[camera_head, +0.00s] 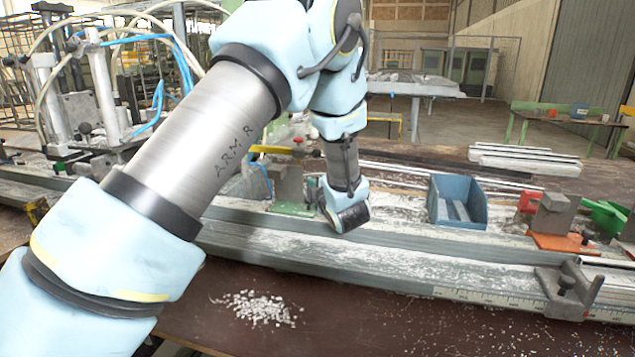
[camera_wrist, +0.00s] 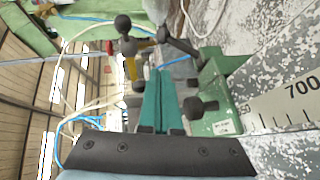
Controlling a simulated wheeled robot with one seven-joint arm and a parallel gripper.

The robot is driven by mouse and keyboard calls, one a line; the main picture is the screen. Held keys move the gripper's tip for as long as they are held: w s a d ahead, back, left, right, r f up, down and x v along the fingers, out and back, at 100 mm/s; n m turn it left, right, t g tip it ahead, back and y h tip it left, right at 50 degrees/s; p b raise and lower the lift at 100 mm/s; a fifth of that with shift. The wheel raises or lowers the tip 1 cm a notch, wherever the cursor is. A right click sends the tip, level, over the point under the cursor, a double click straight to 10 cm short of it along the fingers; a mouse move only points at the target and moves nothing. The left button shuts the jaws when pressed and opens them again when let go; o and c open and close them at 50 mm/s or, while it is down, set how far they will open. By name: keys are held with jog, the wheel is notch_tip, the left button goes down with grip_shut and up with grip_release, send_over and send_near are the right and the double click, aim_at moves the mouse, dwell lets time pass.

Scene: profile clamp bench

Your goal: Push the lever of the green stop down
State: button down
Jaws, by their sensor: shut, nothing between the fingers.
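The green stop (camera_head: 290,185) stands on the long metal profile, left of my gripper's dark housing in the head view. In the wrist view its green body (camera_wrist: 215,85) and labelled plate fill the right of centre. A dark arm with a ball end (camera_wrist: 166,35) runs to the top of the green body; it looks like the lever, and it appears raised. A dark knob (camera_wrist: 195,107) sits on the near side of the stop. My gripper (camera_wrist: 160,75) is shut and empty, its teal fingers beside the green body. Whether they touch anything is unclear. The fingertips are hidden in the head view.
A blue bin (camera_head: 457,203) stands right of my gripper. A clamp (camera_head: 570,290) sits on the front scale rail. White chips (camera_head: 257,308) lie on the brown bench.

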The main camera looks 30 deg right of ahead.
jog(key=shift+w+d+f+p, duration=0.15)
jog(key=shift+w+d+p, duration=0.2)
jog(key=shift+d, duration=0.35)
jog(key=shift+w+d+f+p, duration=0.2)
jog(key=shift+w+d, duration=0.25)
jog(key=shift+d, duration=0.2)
jog(key=shift+w+d+m+g, duration=0.25)
jog(key=shift+m+g, duration=0.05)
jog(key=shift+g, duration=0.3)
jog(key=shift+m+g+y, duration=0.3)
jog(key=shift+g+y, duration=0.1)
jog(key=shift+g, duration=0.1)
jog(key=shift+w+d+f+b, duration=0.55)
jog(key=shift+w+d+b, duration=0.2)
jog(key=shift+b, duration=0.35)
jog(key=shift+w+d+f+b, duration=0.55)
jog(key=shift+w+b, duration=0.2)
jog(key=shift+b, duration=0.35)
jog(key=shift+d, duration=0.1)
jog(key=shift+r, duration=0.1)
